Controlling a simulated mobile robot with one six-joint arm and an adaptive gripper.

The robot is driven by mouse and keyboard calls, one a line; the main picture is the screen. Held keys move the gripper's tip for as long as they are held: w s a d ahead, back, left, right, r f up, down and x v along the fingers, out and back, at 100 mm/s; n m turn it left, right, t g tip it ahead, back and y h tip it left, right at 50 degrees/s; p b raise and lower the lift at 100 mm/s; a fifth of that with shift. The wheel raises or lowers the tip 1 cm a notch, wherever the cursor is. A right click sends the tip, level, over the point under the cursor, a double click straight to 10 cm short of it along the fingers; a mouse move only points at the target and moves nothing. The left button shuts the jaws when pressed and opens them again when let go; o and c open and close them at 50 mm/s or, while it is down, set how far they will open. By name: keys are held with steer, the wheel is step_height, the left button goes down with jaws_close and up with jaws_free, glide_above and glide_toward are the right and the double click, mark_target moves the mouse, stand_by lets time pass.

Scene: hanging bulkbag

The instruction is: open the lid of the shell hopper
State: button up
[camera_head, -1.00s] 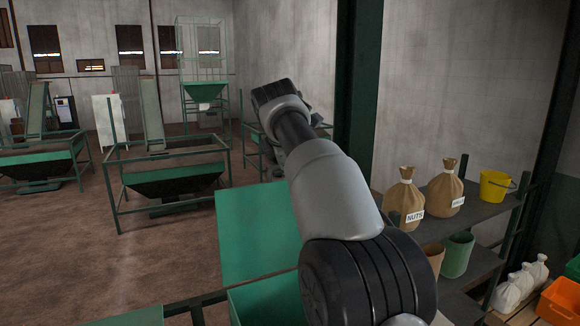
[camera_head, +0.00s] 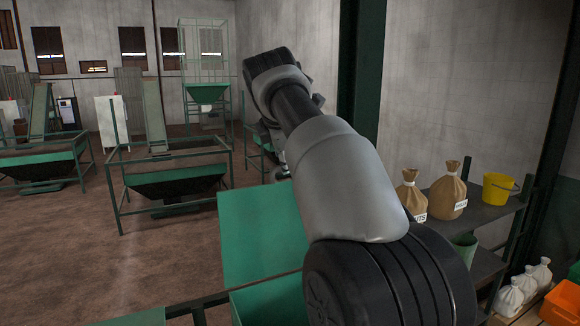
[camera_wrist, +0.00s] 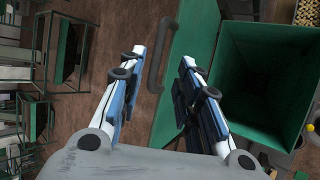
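The shell hopper (camera_wrist: 265,75) is a green box; in the wrist view its top is open and I see its dark, empty-looking inside. Its green lid (camera_head: 258,232) stands raised at the far side in the head view. In the wrist view the lid (camera_wrist: 193,40) is a narrow green panel left of the opening, with a dark bar handle (camera_wrist: 154,60) on its outer face. My gripper (camera_wrist: 160,70) is open, its two fingers apart, with the handle seen in the gap between them. I cannot tell whether a finger touches the lid. In the head view my arm hides the gripper.
A shelf (camera_head: 480,222) at the right holds tied brown sacks (camera_head: 447,192) and a yellow bucket (camera_head: 497,188). A dark green post (camera_head: 361,100) stands behind my arm. Other green hoppers (camera_head: 175,182) stand across the open floor at left.

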steer(key=shift+v, duration=2.25)
steer(key=s+d+f+m+g+b, duration=0.1)
steer(key=s+d+f+m+b, duration=0.2)
steer(key=f, duration=1.7)
steer(key=s+d+f+m+g+y+b, duration=0.1)
steer(key=s+d+f+m+g+b, duration=0.1)
steer(key=s+f+m+b, duration=0.8)
steer(key=s+d+f+m+g+y+b, duration=0.1)
steer(key=s+d+f+m+b, duration=0.3)
steer(key=s+f+b, duration=1.5)
steer(key=s+f+m, duration=0.3)
steer(key=s+f, duration=0.5)
steer(key=f, duration=0.4)
steer(key=shift+s+d, duration=0.25)
steer(key=shift+d, duration=0.05)
steer(key=shift+f, duration=0.1)
